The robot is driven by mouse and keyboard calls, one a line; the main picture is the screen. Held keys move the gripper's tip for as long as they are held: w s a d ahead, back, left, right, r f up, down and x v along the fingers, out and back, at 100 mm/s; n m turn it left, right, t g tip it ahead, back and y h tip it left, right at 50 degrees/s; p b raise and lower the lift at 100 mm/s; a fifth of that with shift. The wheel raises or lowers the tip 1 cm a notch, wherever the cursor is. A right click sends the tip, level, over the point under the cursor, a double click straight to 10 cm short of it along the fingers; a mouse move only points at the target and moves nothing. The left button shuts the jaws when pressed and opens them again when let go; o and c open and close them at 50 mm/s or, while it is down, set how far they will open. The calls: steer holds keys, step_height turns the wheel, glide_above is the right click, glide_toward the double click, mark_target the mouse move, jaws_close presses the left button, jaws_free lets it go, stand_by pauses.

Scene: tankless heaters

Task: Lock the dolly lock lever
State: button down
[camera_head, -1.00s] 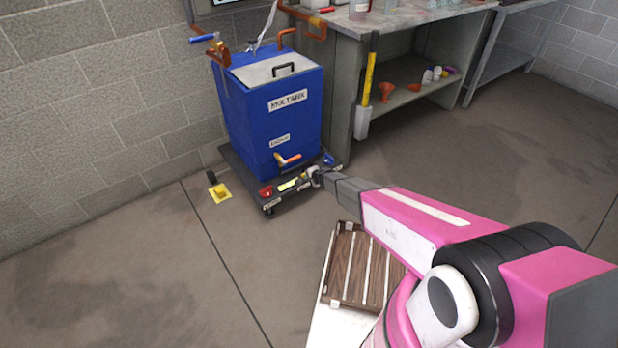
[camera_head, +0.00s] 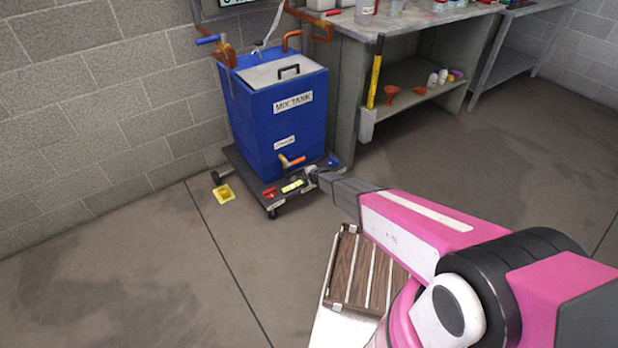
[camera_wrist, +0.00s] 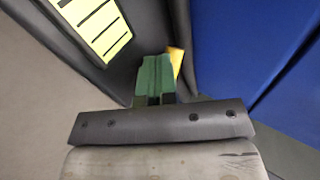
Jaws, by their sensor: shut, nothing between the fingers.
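The blue mix tank (camera_head: 265,120) stands on a dark, low dolly (camera_head: 280,206). On the dolly's front edge are a red part (camera_head: 269,193) and a yellow label (camera_head: 292,187); a blue part (camera_head: 333,161) is at its right corner. I cannot tell which part is the lock lever. My gripper (camera_head: 312,180) is low over the dolly's front edge, just right of the label. In the wrist view its green fingertips (camera_wrist: 154,75) are together and empty. A small yellow-orange piece (camera_wrist: 176,60) shows just behind them, partly hidden; contact is unclear. The label (camera_wrist: 95,25) is at upper left.
An orange-handled valve (camera_head: 292,161) sticks out low on the tank's front, near my gripper. A yellow floor piece (camera_head: 224,194) lies left of the dolly. A workbench (camera_head: 350,100) stands right of the tank. A wooden slatted crate (camera_head: 365,270) is in front.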

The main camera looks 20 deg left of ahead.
steer(key=shift+w+a, duration=0.55)
steer(key=shift+w, duration=0.3)
steer(key=shift+w+a, duration=0.2)
steer(key=shift+w, duration=0.7)
steer(key=v, duration=1)
steer(key=shift+s+d+r, duration=0.15)
steer(key=shift+s+r, duration=0.1)
steer(key=shift+r, duration=0.05)
